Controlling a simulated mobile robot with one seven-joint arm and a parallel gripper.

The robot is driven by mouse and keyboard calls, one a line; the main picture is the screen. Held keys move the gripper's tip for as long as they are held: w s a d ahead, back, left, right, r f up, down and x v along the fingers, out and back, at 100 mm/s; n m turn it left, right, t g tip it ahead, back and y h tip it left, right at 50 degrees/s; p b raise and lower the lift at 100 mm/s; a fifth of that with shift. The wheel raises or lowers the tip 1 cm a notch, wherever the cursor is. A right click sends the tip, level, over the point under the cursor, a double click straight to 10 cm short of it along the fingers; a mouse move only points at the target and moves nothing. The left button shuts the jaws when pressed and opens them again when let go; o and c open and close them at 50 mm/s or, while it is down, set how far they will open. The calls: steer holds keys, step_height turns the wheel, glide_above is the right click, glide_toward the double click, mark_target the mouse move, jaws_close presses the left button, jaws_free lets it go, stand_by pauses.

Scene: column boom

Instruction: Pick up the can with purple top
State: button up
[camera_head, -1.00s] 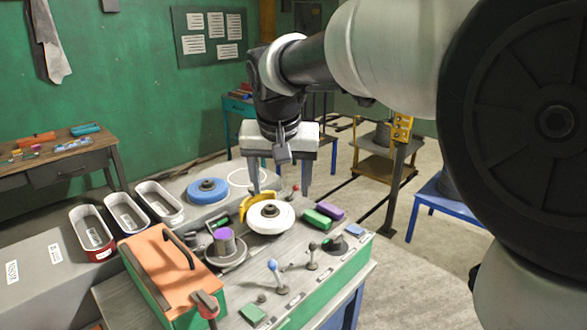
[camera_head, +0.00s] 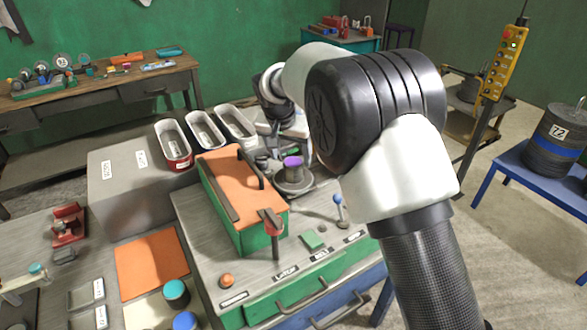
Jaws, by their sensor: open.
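The can with the purple top (camera_head: 293,167) is a short grey cylinder. It stands upright on a round grey base on the workbench, right of the orange-topped green box. My gripper (camera_head: 290,130) is partly in view just behind and above the can, below my wrist. My arm hides much of it, and its fingertips are hard to make out. It is open, and I see nothing held in it. I cannot tell the exact gap between it and the can.
The orange-topped green box (camera_head: 238,190) with a black handle stands close left of the can. Three oval tins (camera_head: 173,145) stand behind it. A blue-knobbed lever (camera_head: 338,203) rises in front right. Cans with teal (camera_head: 176,290) and blue tops stand at the lower left.

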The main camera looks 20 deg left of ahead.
mark_target(292, 163)
steer(key=shift+p+x, duration=0.55)
steer(key=shift+x, duration=2.75)
steer(key=c, duration=1.4)
